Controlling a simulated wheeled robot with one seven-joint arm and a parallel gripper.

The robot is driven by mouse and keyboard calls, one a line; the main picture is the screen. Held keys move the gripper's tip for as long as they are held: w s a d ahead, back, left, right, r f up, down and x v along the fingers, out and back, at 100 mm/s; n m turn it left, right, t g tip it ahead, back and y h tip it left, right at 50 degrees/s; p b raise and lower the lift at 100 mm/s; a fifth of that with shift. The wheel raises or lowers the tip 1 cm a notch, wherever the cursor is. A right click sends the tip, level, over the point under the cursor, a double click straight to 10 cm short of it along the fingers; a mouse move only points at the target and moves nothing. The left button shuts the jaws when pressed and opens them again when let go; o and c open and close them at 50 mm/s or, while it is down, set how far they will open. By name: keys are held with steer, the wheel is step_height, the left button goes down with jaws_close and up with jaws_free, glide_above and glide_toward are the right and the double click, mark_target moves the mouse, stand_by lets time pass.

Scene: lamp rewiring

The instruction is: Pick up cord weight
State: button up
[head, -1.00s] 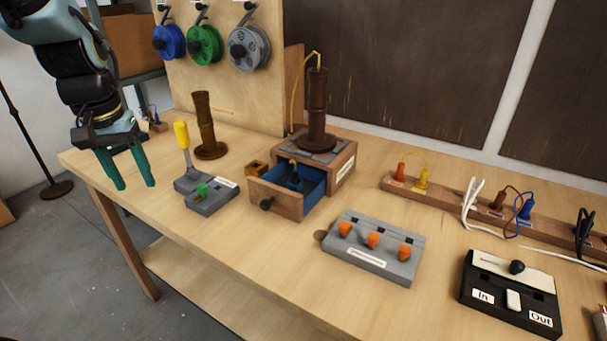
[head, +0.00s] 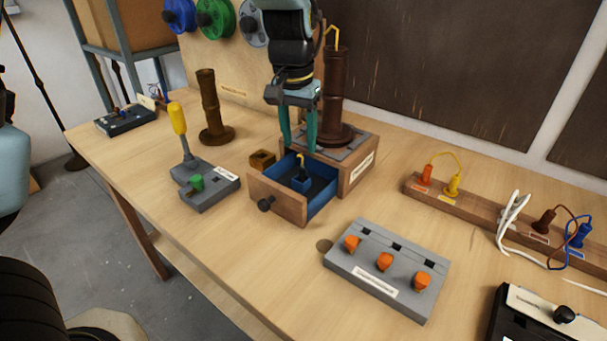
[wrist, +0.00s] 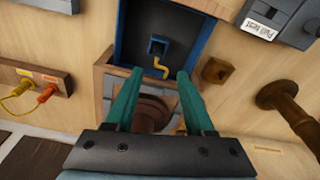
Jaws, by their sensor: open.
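The cord weight (head: 301,184) looks like a small dark blue block with a yellow hook on top. It sits inside the open blue-lined drawer (head: 277,199) of the wooden lamp base box. In the wrist view the weight (wrist: 157,47) shows in the drawer, its yellow hook pointing toward my fingers. My gripper (head: 298,148) points down above the back of the drawer, close to the brown lamp column (head: 335,90). Its teal fingers are apart and empty; in the wrist view the gripper (wrist: 159,73) has the hook just beyond its fingertips. I see no contact with the weight.
A small wooden block (head: 262,160) stands beside the drawer. The grey pull-test box (head: 210,190) is left, with a yellow-handled tool (head: 178,118) by it. A brown turned post (head: 208,105) stands behind. A grey box with orange knobs (head: 386,270) lies right of the drawer.

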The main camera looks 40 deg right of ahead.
mark_target(302, 168)
steer(key=shift+s+d+f+p, duration=0.15)
steer(key=shift+f+p, duration=0.35)
steer(key=shift+f, duration=1.05)
steer(key=shift+s+d+f+p, duration=0.1)
steer(key=shift+f+p, duration=0.35)
steer(key=shift+f, duration=1.1)
jaws_close()
